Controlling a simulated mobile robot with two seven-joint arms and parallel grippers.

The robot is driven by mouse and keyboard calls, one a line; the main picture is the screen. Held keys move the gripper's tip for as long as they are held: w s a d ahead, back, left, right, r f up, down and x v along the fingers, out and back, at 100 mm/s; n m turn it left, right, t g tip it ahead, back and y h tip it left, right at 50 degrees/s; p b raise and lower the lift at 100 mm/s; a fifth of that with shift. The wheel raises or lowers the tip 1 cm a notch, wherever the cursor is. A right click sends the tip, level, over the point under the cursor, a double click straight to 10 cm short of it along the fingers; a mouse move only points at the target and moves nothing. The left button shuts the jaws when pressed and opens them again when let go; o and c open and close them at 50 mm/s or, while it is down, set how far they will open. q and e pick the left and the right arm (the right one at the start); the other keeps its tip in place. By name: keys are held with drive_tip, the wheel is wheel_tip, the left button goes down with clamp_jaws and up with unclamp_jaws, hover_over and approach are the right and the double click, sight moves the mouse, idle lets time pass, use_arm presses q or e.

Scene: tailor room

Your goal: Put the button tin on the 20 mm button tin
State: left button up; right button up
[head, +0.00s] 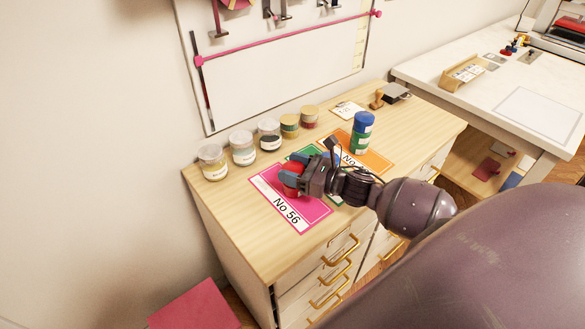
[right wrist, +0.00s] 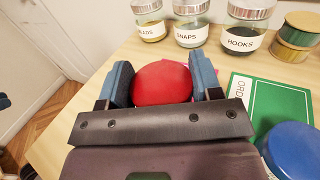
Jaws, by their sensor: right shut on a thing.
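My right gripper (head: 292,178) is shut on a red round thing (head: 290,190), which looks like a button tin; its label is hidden. It is at the pink card's upper part; I cannot tell if it touches the card. In the right wrist view the red thing (right wrist: 163,83) sits between the two blue finger pads (right wrist: 162,88). A blue-topped cylinder with a green lower part (head: 362,134) stands upright on the orange card, right of my gripper. I cannot read a 20 mm mark anywhere.
A pink card marked No 56 (head: 294,211), a green card (right wrist: 258,108) and an orange card (head: 372,160) lie on the wooden cabinet top.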

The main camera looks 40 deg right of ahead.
drive_tip(key=shift+f, duration=0.1)
drive_tip(key=o, duration=0.8)
drive_tip(key=shift+o, duration=0.8)
drive_tip(key=shift+r, duration=0.2)
drive_tip(key=v, duration=1.1)
drive_tip(key=shift+f+b, duration=0.15)
drive_tip(key=shift+b, duration=0.25)
drive_tip(key=shift+s+d, duration=0.3)
drive_tip(key=shift+s, duration=0.15)
